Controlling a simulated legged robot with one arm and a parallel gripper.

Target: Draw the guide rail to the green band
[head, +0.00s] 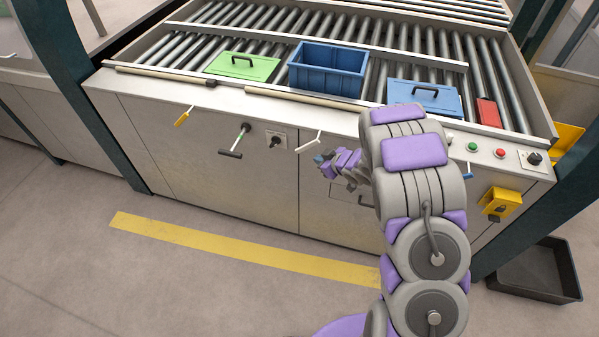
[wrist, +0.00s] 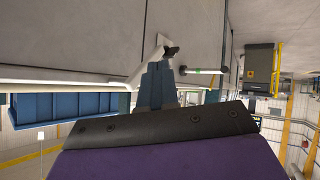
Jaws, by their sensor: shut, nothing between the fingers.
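A pull rod (head: 240,140) sticks out of the machine's front panel and ends in a black crossbar handle (head: 231,154). A green band (head: 245,127) shows on the rod near the panel. The rod (wrist: 207,71) and its handle (wrist: 223,71) also show in the wrist view. A long pale rail (head: 310,99) lies along the machine's front top edge; I cannot tell whether it is the guide rail. My gripper (head: 322,158) is shut and empty, right of the handle and just below a white lever (head: 308,142). Its blue fingers (wrist: 157,83) overlap the lever in the wrist view; contact is unclear.
A yellow lever (head: 183,118) and a black knob (head: 275,141) are on the panel. A green lid (head: 243,67), a blue bin (head: 328,68) and a blue lid (head: 424,97) sit on the rollers. A black tray (head: 535,275) lies at right.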

